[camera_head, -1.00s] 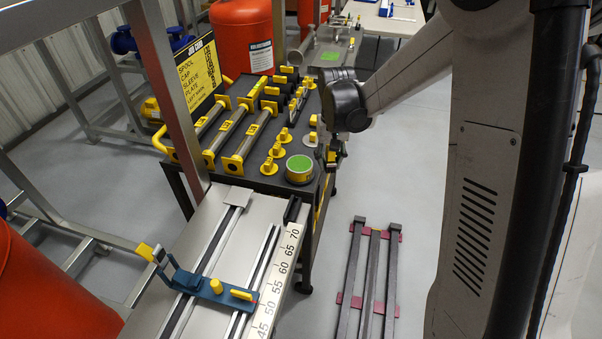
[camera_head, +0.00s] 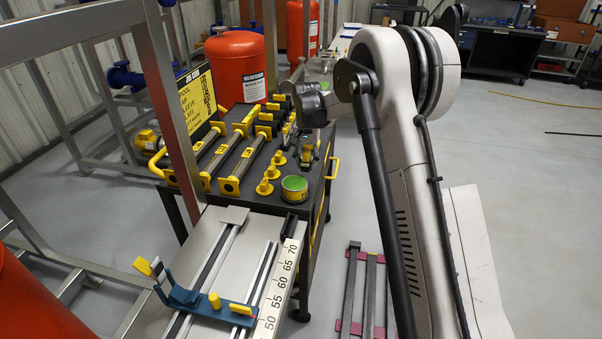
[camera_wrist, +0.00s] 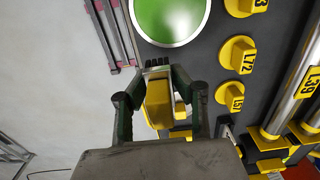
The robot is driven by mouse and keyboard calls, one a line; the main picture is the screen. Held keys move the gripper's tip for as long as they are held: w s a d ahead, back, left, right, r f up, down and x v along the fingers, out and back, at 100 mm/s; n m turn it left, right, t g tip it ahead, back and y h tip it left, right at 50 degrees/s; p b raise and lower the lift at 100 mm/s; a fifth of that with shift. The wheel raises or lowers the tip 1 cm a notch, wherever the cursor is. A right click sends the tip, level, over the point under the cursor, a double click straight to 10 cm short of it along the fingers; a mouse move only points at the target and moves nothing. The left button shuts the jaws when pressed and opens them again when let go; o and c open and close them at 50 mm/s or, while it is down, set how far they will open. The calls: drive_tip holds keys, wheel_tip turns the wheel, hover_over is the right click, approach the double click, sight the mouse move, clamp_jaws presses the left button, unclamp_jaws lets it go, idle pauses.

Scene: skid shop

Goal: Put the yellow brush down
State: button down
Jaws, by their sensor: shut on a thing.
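The yellow brush (camera_wrist: 157,103) with dark bristles is between the two fingers of my gripper (camera_wrist: 158,78) in the wrist view. The fingers are shut on it, and its bristle end points toward the round green-topped tin (camera_wrist: 172,12). In the head view my gripper (camera_head: 308,153) is over the right side of the dark cart top (camera_head: 250,206), just behind the green-topped tin (camera_head: 294,188). The brush is too small and covered to make out clearly there. I cannot tell whether it touches the cart top.
Yellow labelled caps (camera_head: 269,171) stand left of the gripper, with long yellow-ended spools (camera_head: 240,168) beyond them. A yellow sign board (camera_head: 198,100) stands at the cart's left. A measuring rail (camera_head: 277,285) lies in front. Dark bars (camera_head: 350,290) lie on the floor at right.

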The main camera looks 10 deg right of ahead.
drive_tip(key=w+f, duration=0.1)
drive_tip(key=w+a+f, duration=0.1)
drive_tip(key=shift+w, duration=0.4)
drive_tip(key=shift+f, duration=1.95)
drive_tip(key=shift+f, duration=0.1)
drive_tip(key=shift+f, duration=0.1)
drive_tip(key=c, duration=1.5)
unclamp_jaws()
